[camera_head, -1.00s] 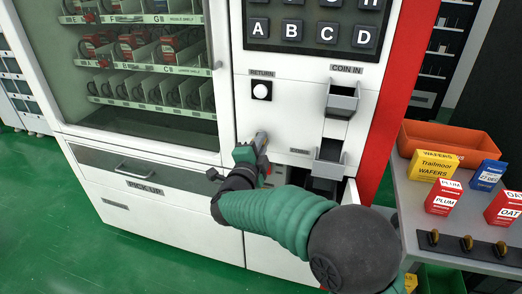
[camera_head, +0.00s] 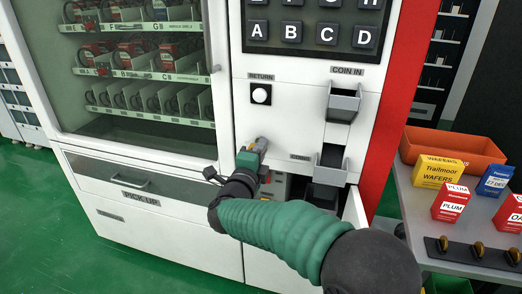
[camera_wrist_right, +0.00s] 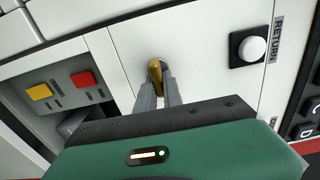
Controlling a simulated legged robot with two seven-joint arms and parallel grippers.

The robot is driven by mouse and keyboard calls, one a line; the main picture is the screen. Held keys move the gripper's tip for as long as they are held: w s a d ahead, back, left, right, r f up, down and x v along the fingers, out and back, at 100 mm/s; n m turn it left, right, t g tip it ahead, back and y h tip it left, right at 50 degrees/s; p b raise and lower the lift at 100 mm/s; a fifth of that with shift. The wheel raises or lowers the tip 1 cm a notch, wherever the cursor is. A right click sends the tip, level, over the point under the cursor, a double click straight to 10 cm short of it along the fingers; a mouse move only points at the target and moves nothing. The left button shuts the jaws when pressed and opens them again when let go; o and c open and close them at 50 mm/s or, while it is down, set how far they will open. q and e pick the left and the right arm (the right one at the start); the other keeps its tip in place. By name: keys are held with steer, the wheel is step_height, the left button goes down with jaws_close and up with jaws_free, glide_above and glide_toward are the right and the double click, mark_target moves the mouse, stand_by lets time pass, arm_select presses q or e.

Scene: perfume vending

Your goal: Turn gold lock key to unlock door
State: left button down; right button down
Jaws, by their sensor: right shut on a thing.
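The gold lock key (camera_wrist_right: 155,74) sits on the white front panel in the right wrist view, close to a vertical panel seam. My right gripper (camera_wrist_right: 158,84) is shut on the key, its two grey fingers on either side of it. In the head view my right gripper (camera_head: 261,143) reaches the white machine front below the return button, and the key is hidden behind it. The glass door (camera_head: 140,80) of the vending machine is at the left and looks closed. My left gripper is not in view.
The return button (camera_head: 261,93) and coin slot (camera_head: 343,103) are above the gripper. A low compartment with red (camera_wrist_right: 84,79) and yellow (camera_wrist_right: 39,92) buttons is open beside it. A side table (camera_head: 405,190) with boxes and an orange bin (camera_head: 455,152) stands at the right.

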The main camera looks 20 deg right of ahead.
steer(key=shift+a+f, duration=0.1)
steer(key=shift+f, duration=0.05)
steer(key=c, duration=1.5)
jaws_free()
steer(key=shift+w, duration=0.15)
steer(key=shift+s+a, duration=0.25)
steer(key=shift+s, duration=0.2)
steer(key=p+v, duration=0.3)
steer(key=v, duration=1.3)
steer(key=shift+w, duration=0.1)
